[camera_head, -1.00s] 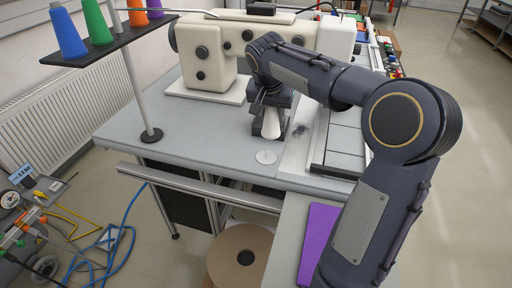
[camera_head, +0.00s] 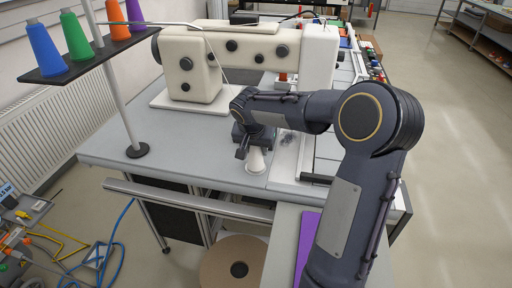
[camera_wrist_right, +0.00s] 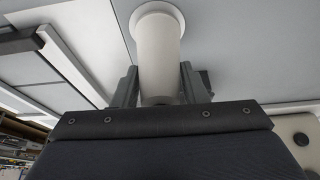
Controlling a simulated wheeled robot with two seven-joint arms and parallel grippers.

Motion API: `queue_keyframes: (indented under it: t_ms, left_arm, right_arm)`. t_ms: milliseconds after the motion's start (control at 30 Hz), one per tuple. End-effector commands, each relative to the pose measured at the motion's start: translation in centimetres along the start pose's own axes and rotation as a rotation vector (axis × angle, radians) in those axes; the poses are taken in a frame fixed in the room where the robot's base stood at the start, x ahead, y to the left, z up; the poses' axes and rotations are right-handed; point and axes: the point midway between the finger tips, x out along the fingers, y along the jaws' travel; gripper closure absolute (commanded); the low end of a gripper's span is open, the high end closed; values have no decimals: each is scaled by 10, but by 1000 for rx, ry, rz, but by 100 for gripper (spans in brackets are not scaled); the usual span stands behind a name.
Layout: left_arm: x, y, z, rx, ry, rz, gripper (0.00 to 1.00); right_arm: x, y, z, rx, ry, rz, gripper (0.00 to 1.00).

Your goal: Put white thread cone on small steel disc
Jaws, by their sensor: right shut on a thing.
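The white thread cone (camera_head: 256,160) is upright, wide end down, near the front edge of the grey table. My right gripper (camera_head: 250,145) is shut on its narrow upper part from above. In the wrist view the cone (camera_wrist_right: 160,60) sits between the two fingers. My left gripper is not in view.
A cream sewing machine (camera_head: 230,50) stands behind. A rack (camera_head: 75,68) with blue, green, orange and purple cones is at the left on a pole (camera_head: 118,95). A purple sheet (camera_head: 307,245) lies at the front right. The table left of the gripper is clear.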

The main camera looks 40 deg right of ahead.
Motion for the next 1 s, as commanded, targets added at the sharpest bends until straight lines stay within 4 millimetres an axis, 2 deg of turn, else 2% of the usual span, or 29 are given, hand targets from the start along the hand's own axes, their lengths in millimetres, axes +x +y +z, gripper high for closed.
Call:
queue_keyframes:
  t_ms: [233,267,400,767,867,1000]
  left_arm:
    - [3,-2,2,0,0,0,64]
    - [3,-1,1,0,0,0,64]
    - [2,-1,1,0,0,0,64]
    - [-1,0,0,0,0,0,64]
    - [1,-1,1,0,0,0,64]
    - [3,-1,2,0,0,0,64]
  right_arm:
    - [2,0,1,0,1,-1,86]
    - [2,0,0,0,1,0,58]
    - [1,0,0,0,1,0,40]
    - [-4,0,-1,0,2,0,40]
    - [-16,-1,-2,1,6,-2,40]
    - [-45,-1,-1,0,7,-4,40]
